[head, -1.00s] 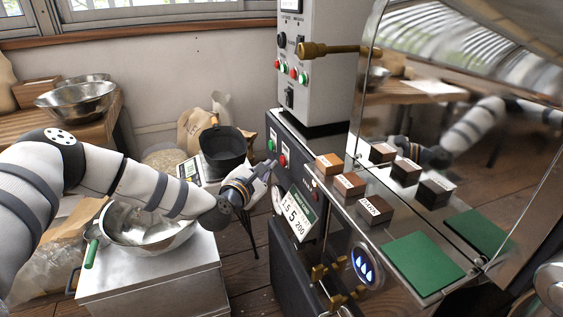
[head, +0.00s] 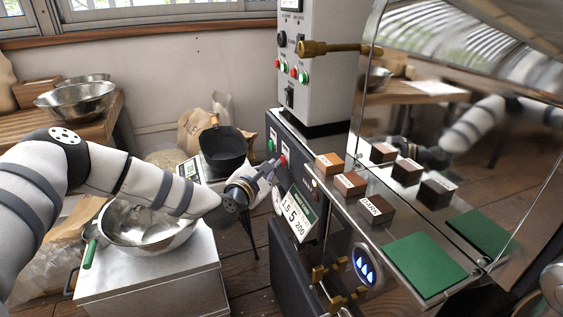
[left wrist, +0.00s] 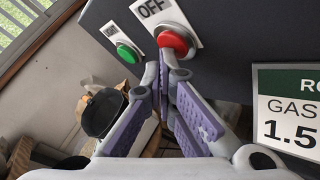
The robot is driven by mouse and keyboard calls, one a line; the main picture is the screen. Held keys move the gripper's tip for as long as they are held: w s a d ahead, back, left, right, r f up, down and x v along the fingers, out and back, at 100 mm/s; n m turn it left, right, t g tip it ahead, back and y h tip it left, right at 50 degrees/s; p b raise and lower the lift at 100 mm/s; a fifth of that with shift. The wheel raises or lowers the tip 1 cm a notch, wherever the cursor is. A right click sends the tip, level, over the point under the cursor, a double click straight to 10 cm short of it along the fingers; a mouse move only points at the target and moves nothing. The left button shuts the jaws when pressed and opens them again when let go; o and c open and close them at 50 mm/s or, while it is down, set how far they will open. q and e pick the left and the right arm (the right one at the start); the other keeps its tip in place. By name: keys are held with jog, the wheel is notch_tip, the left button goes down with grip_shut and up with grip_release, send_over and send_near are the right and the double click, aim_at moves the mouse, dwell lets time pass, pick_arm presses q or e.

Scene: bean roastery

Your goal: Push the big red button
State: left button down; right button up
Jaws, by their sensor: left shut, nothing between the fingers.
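The big red button (head: 283,160) sits on the dark front panel of the roaster (head: 300,175). In the left wrist view the red button (left wrist: 175,42) stands out from a silver ring under an OFF label. A green button (left wrist: 128,52) is to its left. My left gripper (head: 271,171) is in front of the panel, shut and empty. In the left wrist view its fingertips (left wrist: 165,62) are together at the lower left edge of the red button and overlap it slightly. I cannot tell whether they touch it. My right gripper is not in view.
A gas sign (head: 298,213) hangs right of the buttons. A black pan (head: 224,148) on a scale stands behind my left gripper. A steel bowl (head: 150,228) sits on the cabinet below my arm. Wooden blocks (head: 350,185) and a green pad (head: 423,263) lie on the roaster shelf.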

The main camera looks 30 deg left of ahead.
pick_arm(q)
jog(key=shift+w+d, duration=0.1)
dwell(0.3)
jog(key=shift+s+a, duration=0.55)
jog(key=shift+s, duration=0.1)
jog(key=s+a, duration=0.3)
jog(key=shift+s+a+p, duration=0.15)
jog(key=shift+s+p, duration=0.25)
dwell(0.8)
